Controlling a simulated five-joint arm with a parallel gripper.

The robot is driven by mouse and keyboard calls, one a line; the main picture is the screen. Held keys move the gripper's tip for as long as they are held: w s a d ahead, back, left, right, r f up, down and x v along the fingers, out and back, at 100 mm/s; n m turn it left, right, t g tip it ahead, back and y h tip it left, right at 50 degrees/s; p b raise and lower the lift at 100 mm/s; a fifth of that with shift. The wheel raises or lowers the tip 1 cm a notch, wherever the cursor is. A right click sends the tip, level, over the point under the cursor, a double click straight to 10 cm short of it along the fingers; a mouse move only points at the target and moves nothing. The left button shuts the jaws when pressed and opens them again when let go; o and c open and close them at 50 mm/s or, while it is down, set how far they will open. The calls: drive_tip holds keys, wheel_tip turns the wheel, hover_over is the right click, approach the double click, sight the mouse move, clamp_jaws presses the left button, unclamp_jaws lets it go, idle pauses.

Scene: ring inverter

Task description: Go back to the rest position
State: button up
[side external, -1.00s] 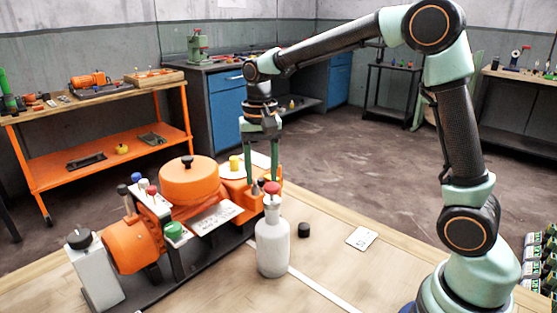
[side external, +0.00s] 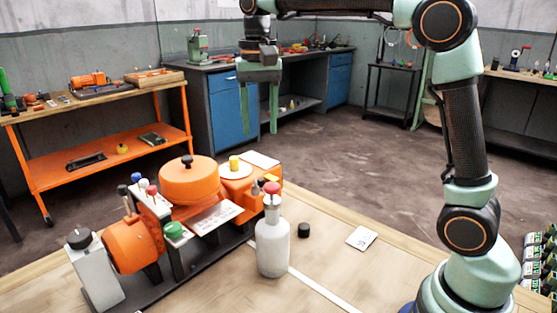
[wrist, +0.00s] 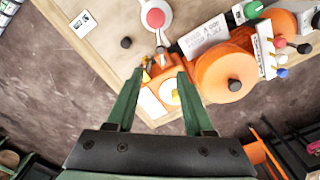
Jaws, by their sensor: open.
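My gripper (side external: 259,120) is open and empty, raised well above the orange machine in the side view. Its two green fingers hang downward, apart from everything. In the wrist view my gripper (wrist: 156,82) shows its two fingers spread over the table edge and the machine's end. The orange machine (side external: 187,180) stands on the table with a round orange drum, a yellow knob (side external: 234,163) on a white disc, and red, blue and green knobs. It also shows in the wrist view (wrist: 225,72).
A white bottle with a red top (side external: 272,245) stands in front of the machine. A black cap (side external: 303,230) and a white card (side external: 361,238) lie on the wooden table (side external: 330,265). An orange bench (side external: 100,110) and a blue cabinet (side external: 232,108) stand behind. The air around my gripper is clear.

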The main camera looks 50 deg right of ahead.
drive_tip(key=shift+r, duration=0.25)
